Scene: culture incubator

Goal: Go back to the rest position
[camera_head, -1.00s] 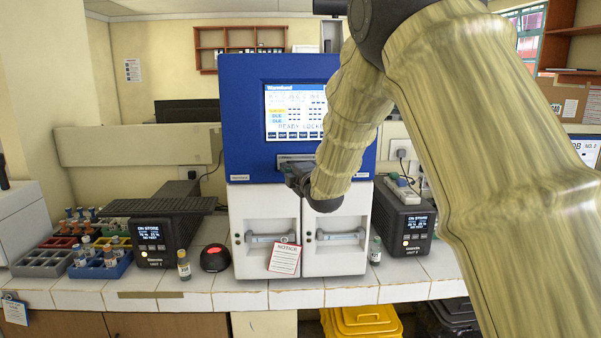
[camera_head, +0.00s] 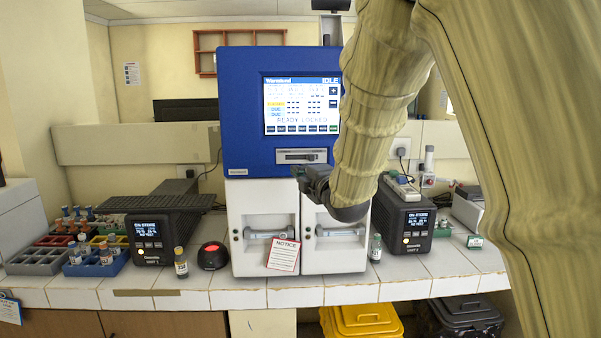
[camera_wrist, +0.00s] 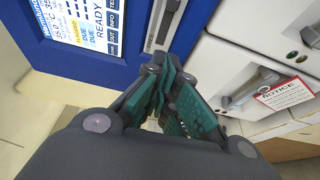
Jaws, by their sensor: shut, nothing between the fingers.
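My gripper (camera_wrist: 163,68) is shut and empty in the wrist view, its dark fingertips together and pointing toward the incubator front near the edge between the blue panel and the white doors. In the head view my gripper (camera_head: 302,173) shows small and dark, in front of the incubator just below its slot. The incubator (camera_head: 247,130) has a blue upper part with a lit screen (camera_head: 301,105) reading READY LOCKED and IDLE. Its two white doors (camera_head: 262,215) below are closed. My arm covers part of the right door's top and the blue panel's right side.
A notice card (camera_head: 283,255) hangs at the left door. Units stand at left (camera_head: 152,240) and right (camera_head: 405,220) of the incubator. A vial (camera_head: 181,263), a black puck with a red top (camera_head: 212,256) and another vial (camera_head: 375,248) stand on the bench. Racks of vials (camera_head: 95,262) are at left.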

